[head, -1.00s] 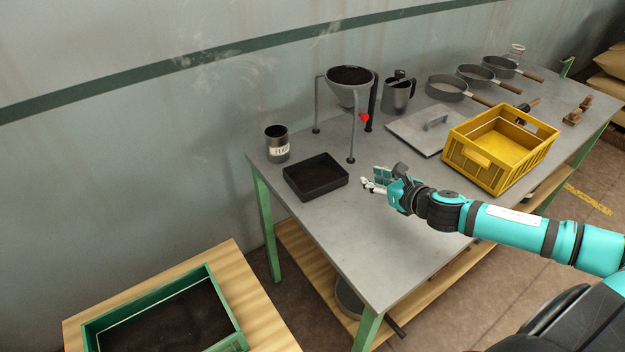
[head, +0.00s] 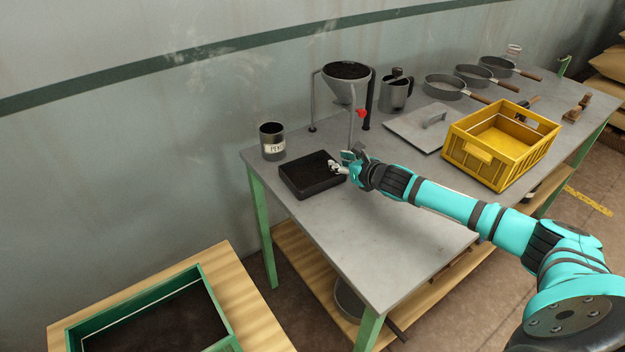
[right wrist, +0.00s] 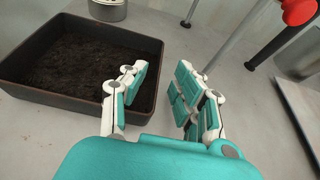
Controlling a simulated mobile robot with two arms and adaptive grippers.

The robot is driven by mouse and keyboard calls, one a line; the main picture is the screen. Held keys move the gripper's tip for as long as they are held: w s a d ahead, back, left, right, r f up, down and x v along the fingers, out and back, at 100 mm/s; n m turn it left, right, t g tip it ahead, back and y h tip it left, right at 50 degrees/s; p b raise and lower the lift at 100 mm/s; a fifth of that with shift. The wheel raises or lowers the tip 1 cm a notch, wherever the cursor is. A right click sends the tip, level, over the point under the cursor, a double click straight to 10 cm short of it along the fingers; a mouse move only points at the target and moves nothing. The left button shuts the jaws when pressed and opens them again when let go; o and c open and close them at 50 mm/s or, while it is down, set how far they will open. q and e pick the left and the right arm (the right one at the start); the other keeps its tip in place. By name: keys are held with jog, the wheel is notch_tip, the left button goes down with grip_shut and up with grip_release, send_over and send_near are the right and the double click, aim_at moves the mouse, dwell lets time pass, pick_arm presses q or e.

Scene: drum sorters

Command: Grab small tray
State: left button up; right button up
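The small black tray (head: 312,188) sits on the grey table near its left end, with dark soil-like material inside. It also shows in the right wrist view (right wrist: 148,104), filling the upper left. My right gripper (head: 345,162) is at the tray's right side. In the right wrist view my right gripper (right wrist: 160,84) is open, with one finger over or against the tray's right wall and the other finger outside it, above the table. I cannot tell whether either finger touches the wall. My left gripper is not in view.
A labelled metal cup (head: 271,142) stands behind the tray. A funnel (head: 346,86) on a legged stand with a red knob (head: 361,113) is behind right. A yellow crate (head: 500,150) and a flat lidded plate (head: 413,131) lie further right. The table front is clear.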

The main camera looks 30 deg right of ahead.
aim_at(335, 160)
jog(key=b+x, duration=0.1)
jog(key=x, duration=0.2)
jog(key=shift+w+a+f, duration=0.1)
jog(key=shift+f, duration=0.1)
jog(key=shift+r, duration=0.15)
jog(key=shift+c, duration=0.4)
grip_shut()
